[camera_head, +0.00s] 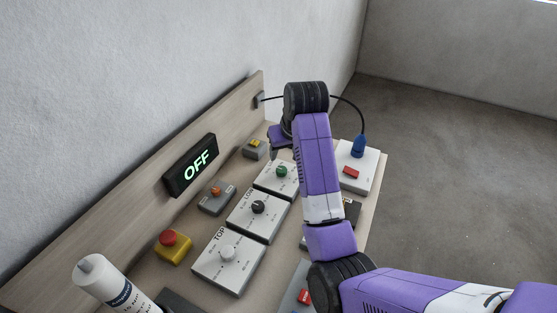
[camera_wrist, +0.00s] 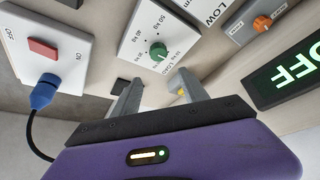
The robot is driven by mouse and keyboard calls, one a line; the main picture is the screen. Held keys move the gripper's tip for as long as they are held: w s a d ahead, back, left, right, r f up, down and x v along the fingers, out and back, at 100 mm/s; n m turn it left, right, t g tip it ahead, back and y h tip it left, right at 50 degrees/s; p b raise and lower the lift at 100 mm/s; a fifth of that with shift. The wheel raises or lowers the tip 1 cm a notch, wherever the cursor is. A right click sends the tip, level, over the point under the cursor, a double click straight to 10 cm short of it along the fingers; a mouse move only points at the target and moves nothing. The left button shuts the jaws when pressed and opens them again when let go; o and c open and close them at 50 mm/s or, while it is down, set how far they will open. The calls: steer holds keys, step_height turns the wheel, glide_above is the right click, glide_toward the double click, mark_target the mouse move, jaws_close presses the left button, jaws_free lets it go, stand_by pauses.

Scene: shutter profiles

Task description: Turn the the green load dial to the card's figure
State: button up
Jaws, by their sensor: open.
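The green load dial (camera_head: 281,171) sits on a white plate (camera_head: 266,181) in the head view, the farthest of three such dial plates. In the wrist view the green dial (camera_wrist: 158,52) shows just beyond my fingertips, with kg figures around it; its pointer setting is too small to read. My gripper (camera_wrist: 159,77) is open, its two grey fingers apart, with nothing between them. The fingertips look close to the dial; I cannot tell whether they touch it. In the head view my gripper is mostly hidden by my wrist. I cannot make out a card.
The black dial (camera_head: 258,207) and white dial (camera_head: 227,252) are nearer. A white switch box (camera_head: 367,158) with a red rocker and blue plug (camera_head: 358,146) stands right of my arm. An OFF display (camera_head: 190,165), a red stop button (camera_head: 168,238) and a bottle (camera_head: 112,284) are left.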

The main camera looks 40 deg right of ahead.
mark_target(282, 169)
steer(key=shift+w+d+f+p, duration=0.1)
steer(key=shift+w+f, duration=0.15)
steer(key=shift+f, duration=1.05)
steer(key=shift+w+d+f+p, duration=0.1)
steer(key=shift+w+f+p, duration=0.1)
steer(key=shift+f, duration=1.1)
steer(key=shift+w+f+p, duration=0.1)
steer(key=shift+w+f, duration=0.15)
steer(key=shift+f, duration=1.05)
steer(key=shift+g, duration=0.3)
jaws_close()
